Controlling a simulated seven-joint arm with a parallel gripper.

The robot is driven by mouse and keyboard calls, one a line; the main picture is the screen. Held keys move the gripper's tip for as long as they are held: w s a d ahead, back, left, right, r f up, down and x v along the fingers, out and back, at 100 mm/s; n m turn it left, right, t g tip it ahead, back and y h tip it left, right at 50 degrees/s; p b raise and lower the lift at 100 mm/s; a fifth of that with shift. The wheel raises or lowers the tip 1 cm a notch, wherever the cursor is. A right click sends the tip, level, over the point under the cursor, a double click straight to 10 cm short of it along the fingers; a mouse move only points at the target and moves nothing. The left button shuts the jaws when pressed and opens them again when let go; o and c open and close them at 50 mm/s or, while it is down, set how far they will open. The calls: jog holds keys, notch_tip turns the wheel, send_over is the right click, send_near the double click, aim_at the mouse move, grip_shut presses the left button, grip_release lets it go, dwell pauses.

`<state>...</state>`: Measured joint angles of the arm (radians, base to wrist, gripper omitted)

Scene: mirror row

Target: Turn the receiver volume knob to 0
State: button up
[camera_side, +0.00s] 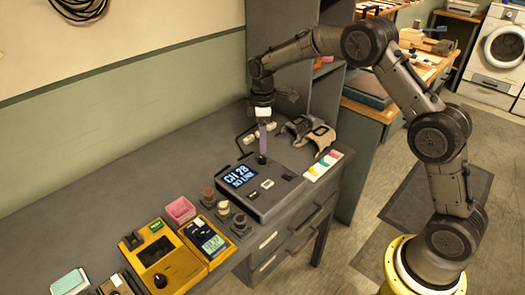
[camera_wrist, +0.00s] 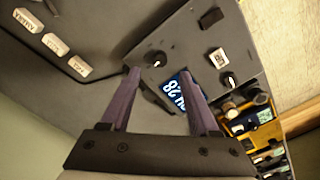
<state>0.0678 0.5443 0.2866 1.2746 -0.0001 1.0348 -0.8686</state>
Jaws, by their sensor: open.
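The receiver (camera_side: 277,206) is a dark box with a lit blue display (camera_side: 240,176) reading "CH 28" and a second line. One knob (camera_wrist: 155,58) has a small white mark and lies just beyond and between my fingertips. I cannot read which is the volume knob or any scale. My gripper (camera_wrist: 159,71) is open and empty, pointing down at the receiver's back part in the side view (camera_side: 262,159). Contact cannot be told.
A white button (camera_wrist: 217,57) and a black one (camera_wrist: 210,18) sit on the panel. Labelled white blocks (camera_wrist: 55,44) lie behind. A coloured card (camera_side: 323,165) lies right.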

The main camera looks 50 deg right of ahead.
notch_tip(320, 180, up, 8)
jog(key=shift+f, duration=0.1)
dwell(0.4)
notch_tip(320, 180, up, 10)
jog(key=t, duration=0.2)
send_over(262, 159)
jog(key=s, duration=0.3)
jog(key=s+a+r+m+t, duration=0.1)
jog(key=s+r, duration=0.3)
jog(key=s, duration=0.3)
jog(key=s+a+r+t, duration=0.1)
jog(key=s+r, duration=0.3)
jog(key=s, duration=0.2)
jog(key=s+a+f+m+t, duration=0.1)
jog(key=s+f+m+t, duration=0.2)
jog(key=s, duration=1.1)
jog(key=s+f+m+g, duration=0.1)
jog(key=s+f+m, duration=0.4)
jog(key=f, duration=0.2)
jog(key=shift+f, duration=0.2)
